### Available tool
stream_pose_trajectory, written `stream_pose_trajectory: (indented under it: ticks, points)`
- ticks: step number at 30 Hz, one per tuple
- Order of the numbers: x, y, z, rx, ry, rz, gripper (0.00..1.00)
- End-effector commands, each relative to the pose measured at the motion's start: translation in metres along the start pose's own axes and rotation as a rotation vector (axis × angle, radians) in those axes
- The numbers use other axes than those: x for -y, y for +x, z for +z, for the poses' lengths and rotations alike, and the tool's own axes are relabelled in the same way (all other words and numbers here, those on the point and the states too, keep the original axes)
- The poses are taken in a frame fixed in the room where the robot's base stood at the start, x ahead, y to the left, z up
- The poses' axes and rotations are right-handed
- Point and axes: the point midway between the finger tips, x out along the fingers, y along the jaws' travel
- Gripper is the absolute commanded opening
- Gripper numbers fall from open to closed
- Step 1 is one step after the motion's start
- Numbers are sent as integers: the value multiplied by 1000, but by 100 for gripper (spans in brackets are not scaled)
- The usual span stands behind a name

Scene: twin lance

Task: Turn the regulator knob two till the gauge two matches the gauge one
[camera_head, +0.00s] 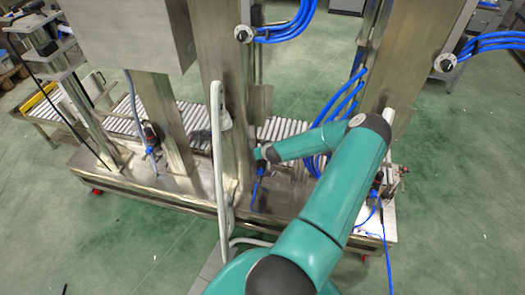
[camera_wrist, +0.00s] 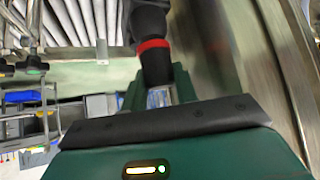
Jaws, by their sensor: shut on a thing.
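The regulator knob (camera_wrist: 155,65) is black with a red ring just above it in the wrist view. My gripper (camera_wrist: 156,88) has a green finger on each side of the knob and is shut on it. In the head view, my gripper end (camera_head: 262,154) is at the middle black regulator (camera_head: 261,170), which has a blue hose below it. Another black regulator (camera_head: 150,134) stands to the left, and a third (camera_head: 376,184) stands to the right.
Steel posts (camera_head: 222,70) rise close to the left of my gripper. A roller conveyor (camera_head: 195,118) runs behind the regulators. Blue hoses (camera_head: 345,100) hang close to my arm. Open green floor (camera_head: 120,225) lies in front.

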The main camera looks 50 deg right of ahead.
Motion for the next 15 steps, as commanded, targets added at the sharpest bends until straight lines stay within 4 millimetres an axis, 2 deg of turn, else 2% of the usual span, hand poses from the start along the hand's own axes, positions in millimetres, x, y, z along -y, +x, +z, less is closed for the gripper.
stream_pose_trajectory:
  ticks: [15]
  points:
    - [0,0,1,-2,81,78,6]
